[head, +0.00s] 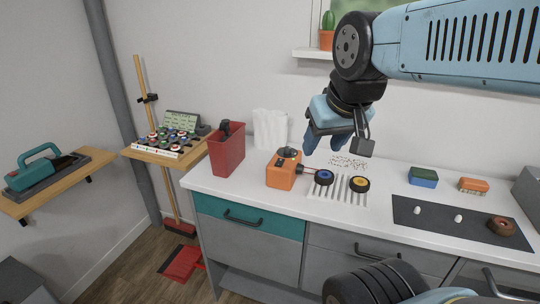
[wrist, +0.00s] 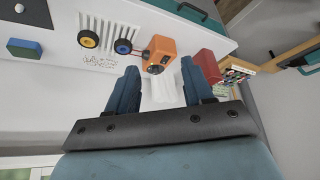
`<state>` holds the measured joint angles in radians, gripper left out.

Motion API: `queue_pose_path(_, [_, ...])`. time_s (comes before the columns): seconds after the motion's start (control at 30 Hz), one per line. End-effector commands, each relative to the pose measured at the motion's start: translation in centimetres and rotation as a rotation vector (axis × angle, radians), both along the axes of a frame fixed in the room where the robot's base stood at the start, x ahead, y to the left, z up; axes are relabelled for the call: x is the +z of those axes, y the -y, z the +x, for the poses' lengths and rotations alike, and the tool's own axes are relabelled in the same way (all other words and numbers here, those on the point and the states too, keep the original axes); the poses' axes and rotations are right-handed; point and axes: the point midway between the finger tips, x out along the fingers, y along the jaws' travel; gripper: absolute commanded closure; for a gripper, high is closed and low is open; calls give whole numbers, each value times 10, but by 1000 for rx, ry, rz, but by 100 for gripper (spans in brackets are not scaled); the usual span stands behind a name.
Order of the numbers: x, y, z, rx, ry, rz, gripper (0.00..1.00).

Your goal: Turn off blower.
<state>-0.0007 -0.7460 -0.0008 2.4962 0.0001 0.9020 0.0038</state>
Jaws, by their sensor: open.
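The blower looks to be the orange box-shaped device (head: 281,172) on the white counter. It has a dark knob or switch on top and a thin nozzle pointing right toward a blue-hubbed wheel (head: 323,177). The switch's setting is too small to tell. My gripper (head: 324,143) hangs above the counter, up and to the right of the blower, apart from it. In the wrist view the orange device (wrist: 160,46) shows beyond the open, empty fingers (wrist: 158,72), roughly between their tips.
A yellow-hubbed wheel (head: 359,184) lies on a slatted white rack (head: 335,191). A red bin (head: 227,150) stands left of the blower, with a white bag-like object (head: 270,129) behind. A dark mat (head: 440,216) and a green-blue sponge (head: 423,177) are at right.

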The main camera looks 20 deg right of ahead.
Motion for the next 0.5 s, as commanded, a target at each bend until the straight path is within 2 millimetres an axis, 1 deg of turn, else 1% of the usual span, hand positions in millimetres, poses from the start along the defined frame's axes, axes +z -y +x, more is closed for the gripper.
queue_pose_path(0.13, [4, 0, 15, -26, -30, 21, 49])
queue_pose_path(0.17, [5, 4, 20, -37, -41, 28, 49])
queue_pose_path(0.27, [8, 5, 41, -80, -83, 56, 49])
queue_pose_path(0.5, [9, 5, 102, -209, -195, 118, 49])
